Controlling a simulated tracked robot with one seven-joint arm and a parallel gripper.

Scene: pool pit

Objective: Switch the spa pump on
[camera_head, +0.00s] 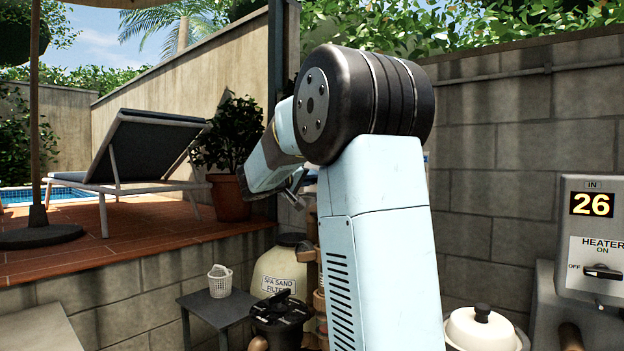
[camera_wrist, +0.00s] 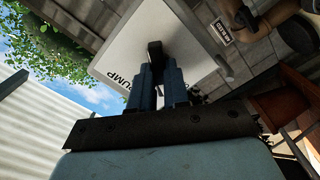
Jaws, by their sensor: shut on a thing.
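A pale panel (camera_wrist: 115,65) with the letters "UMP" readable fills the middle of the wrist view; the rest of its lettering is hidden. A black switch handle (camera_wrist: 155,50) stands out from it between my fingertips. My gripper (camera_wrist: 160,77) is shut on this handle, with its two blue fingers close on either side. Whether the switch stands at on or off cannot be read. In the head view my own arm covers the panel and the switch.
A heater box (camera_head: 600,235) showing 26 stands at the right. A spa sand filter (camera_head: 280,272), a black-lidded pot (camera_head: 284,312) and a grey table (camera_head: 213,305) with a white basket (camera_head: 220,281) are low down. Pipes (camera_wrist: 270,20) run close by the panel.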

